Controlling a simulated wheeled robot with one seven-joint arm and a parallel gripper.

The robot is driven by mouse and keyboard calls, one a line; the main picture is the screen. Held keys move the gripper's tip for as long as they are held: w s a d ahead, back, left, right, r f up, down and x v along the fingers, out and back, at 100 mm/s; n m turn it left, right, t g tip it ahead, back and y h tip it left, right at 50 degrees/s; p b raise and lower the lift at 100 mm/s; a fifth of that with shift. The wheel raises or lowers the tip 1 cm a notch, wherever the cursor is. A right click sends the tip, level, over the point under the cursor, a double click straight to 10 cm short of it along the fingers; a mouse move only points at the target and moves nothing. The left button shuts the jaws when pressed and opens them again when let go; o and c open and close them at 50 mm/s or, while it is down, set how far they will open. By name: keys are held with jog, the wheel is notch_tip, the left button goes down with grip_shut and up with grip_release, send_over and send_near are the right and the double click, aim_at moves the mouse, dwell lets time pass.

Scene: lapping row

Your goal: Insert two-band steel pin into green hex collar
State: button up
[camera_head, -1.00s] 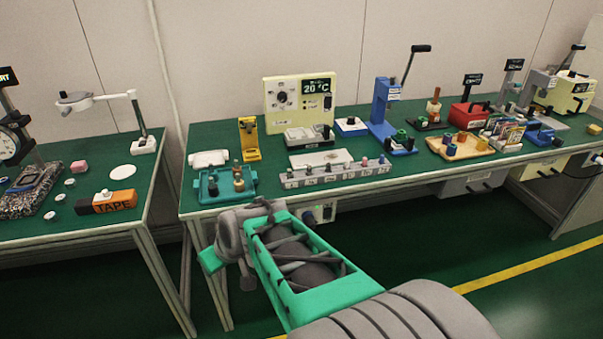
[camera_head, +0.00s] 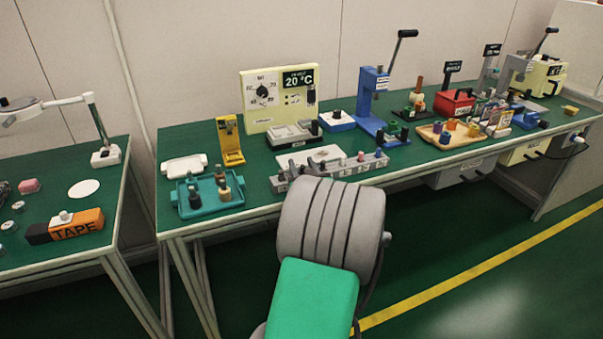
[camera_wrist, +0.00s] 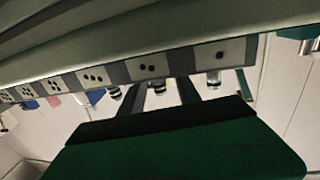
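The pin rack (camera_head: 352,171) stands at the table's front edge, partly hidden by my arm in the head view. In the wrist view its dot-marked front (camera_wrist: 120,72) appears upside down, with several pins hanging below it in the picture. My gripper (camera_wrist: 165,92) shows two dark fingers apart, with a steel pin (camera_wrist: 158,87) seen between them; no contact is visible. The pin's bands are too small to count. In the head view my gripper is hidden behind my arm. A small green piece (camera_head: 393,128), possibly the green hex collar, sits at the blue press (camera_head: 371,102).
A teal tray (camera_head: 209,205) with several pieces is left of the rack. A yellow stand (camera_head: 230,141), a cream temperature box (camera_head: 268,112) and a white plate (camera_head: 325,153) are behind. A wooden tray (camera_head: 430,138) with coloured pieces lies right. Floor is open in front.

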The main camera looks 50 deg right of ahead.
jog(key=shift+x, duration=1)
grip_shut()
